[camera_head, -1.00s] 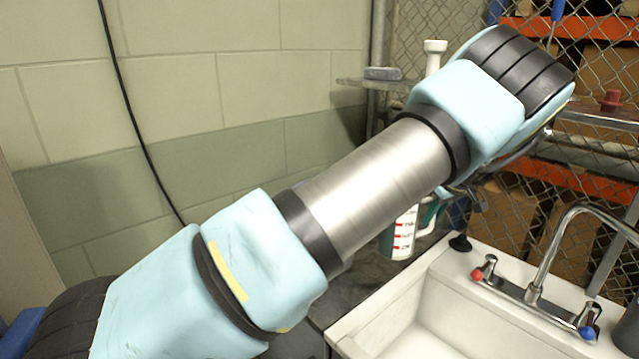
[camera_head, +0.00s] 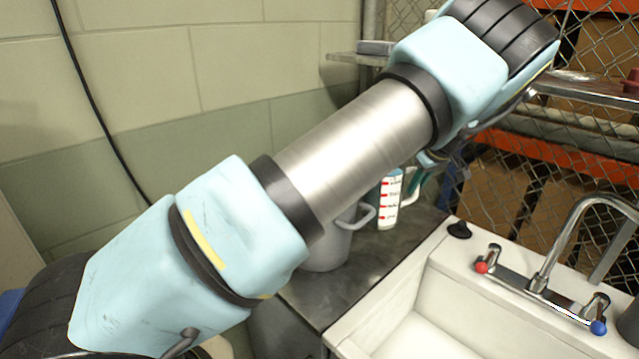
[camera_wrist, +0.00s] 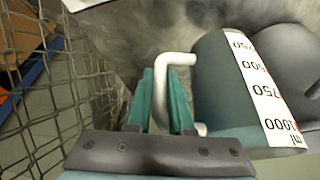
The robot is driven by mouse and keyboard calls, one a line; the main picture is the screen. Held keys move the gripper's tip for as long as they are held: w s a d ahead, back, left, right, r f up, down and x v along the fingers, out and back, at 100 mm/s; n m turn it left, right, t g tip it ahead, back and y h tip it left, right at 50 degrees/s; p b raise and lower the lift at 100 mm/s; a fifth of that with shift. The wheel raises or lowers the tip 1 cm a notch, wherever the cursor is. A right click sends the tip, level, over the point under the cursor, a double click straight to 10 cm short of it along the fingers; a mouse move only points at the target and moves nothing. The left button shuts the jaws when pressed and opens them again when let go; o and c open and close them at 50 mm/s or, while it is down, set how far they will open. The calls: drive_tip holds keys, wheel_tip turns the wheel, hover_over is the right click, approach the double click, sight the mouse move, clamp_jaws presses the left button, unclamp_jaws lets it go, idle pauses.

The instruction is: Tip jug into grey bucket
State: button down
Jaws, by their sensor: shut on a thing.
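The jug (camera_head: 389,203), with a white scale strip and red marks, looks about upright just right of the grey bucket in the head view. In the wrist view the jug (camera_wrist: 222,88) is bluish grey with a white handle (camera_wrist: 166,82). My gripper (camera_wrist: 160,88) has teal fingers closed around that handle. The grey bucket (camera_head: 328,250) stands on the dark counter, partly hidden behind my arm, its handle facing right. Its rounded side also shows behind the jug in the wrist view (camera_wrist: 285,55). I cannot see into the bucket or the jug.
A white sink (camera_head: 385,315) with a tap (camera_head: 545,265) is at the lower right. A black stopper (camera_head: 459,230) sits on its rim. A wire mesh fence (camera_head: 500,185) stands behind, close to my gripper. The dark counter (camera_head: 350,280) is clear in front of the bucket.

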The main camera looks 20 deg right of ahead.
drive_tip(key=shift+n+h, duration=0.3)
drive_tip(key=shift+h, duration=0.6)
drive_tip(key=r, duration=0.4)
drive_tip(key=a+r, duration=0.1)
drive_tip(key=r, duration=0.1)
drive_tip(key=shift+w+r, duration=0.1)
drive_tip(key=shift+w, duration=0.1)
drive_tip(key=shift+a+r+h, duration=0.15)
drive_tip(key=shift+r+h, duration=0.1)
drive_tip(key=shift+r, duration=0.5)
drive_tip(key=shift+a+r+h, duration=0.15)
drive_tip(key=shift+r+h, duration=0.1)
drive_tip(key=shift+r, duration=0.45)
drive_tip(key=r, duration=0.1)
drive_tip(key=a+r+h, duration=0.1)
drive_tip(key=r, duration=0.1)
drive_tip(key=a+r+h, duration=0.1)
drive_tip(key=r, duration=0.1)
drive_tip(key=shift+w+a+r+n, duration=0.15)
drive_tip(key=shift+a+n, duration=0.1)
drive_tip(key=shift+n, duration=0.15)
drive_tip(key=shift+a+r+n+h, duration=0.3)
drive_tip(key=shift+a+r+h, duration=1)
drive_tip(key=shift+r+h, duration=0.1)
drive_tip(key=shift+r+p, duration=0.1)
drive_tip(key=shift+p, duration=0.25)
